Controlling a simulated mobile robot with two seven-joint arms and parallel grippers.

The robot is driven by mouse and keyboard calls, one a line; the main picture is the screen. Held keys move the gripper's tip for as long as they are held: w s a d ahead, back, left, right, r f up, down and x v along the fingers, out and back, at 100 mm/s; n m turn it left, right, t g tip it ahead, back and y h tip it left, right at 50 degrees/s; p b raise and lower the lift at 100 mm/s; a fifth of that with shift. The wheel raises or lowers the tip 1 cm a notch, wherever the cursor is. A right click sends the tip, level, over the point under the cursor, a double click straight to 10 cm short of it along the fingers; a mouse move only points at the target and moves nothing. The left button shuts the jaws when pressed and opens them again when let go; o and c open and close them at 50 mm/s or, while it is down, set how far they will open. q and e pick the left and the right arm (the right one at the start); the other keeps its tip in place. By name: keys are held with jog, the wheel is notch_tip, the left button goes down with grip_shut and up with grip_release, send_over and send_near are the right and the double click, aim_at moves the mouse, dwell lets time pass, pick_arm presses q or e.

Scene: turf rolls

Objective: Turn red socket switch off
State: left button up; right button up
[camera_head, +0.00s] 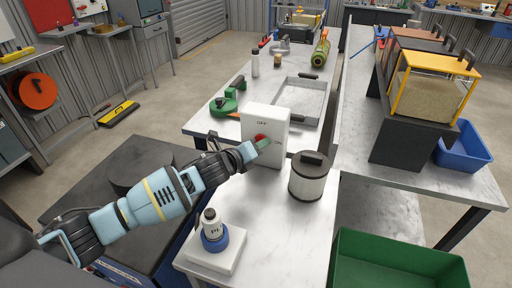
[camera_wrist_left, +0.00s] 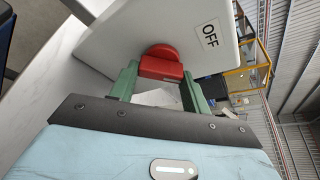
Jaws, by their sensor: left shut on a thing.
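The white socket box (camera_head: 275,125) stands upright on the metal table, with an OFF label at its top and a smaller label to the right. Its red switch knob (camera_head: 261,138) is on the front face, partly hidden by my left gripper (camera_head: 260,145). In the left wrist view the red knob (camera_wrist_left: 161,64) sits between the green fingers of my left gripper (camera_wrist_left: 160,73), which is shut on it. The OFF label (camera_wrist_left: 210,35) shows beside the knob there. I cannot tell exactly which label the knob points to. My right gripper is in neither view.
A grey-and-black canister (camera_head: 309,180) stands close to the box's right. A small bottle (camera_head: 212,225) on a white block stands in front. A green clamp tool (camera_head: 228,103) and a metal tray (camera_head: 298,98) lie behind. The table's front right is clear.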

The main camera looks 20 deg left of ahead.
pick_arm(q)
jog(key=shift+f+n+t+h+b, duration=0.1)
jog(key=shift+n+t+h+b, duration=0.45)
jog(key=shift+n, duration=1.3)
jog(key=shift+f+n+t+h+b, duration=0.15)
jog(key=shift+n+t+h, duration=0.6)
jog(key=shift+n, duration=1.1)
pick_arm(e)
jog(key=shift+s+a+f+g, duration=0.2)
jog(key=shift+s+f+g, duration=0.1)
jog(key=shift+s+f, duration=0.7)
pick_arm(q)
jog(key=shift+r, duration=0.15)
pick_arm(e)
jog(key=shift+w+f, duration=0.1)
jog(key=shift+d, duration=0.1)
pick_arm(q)
jog(key=o, duration=1)
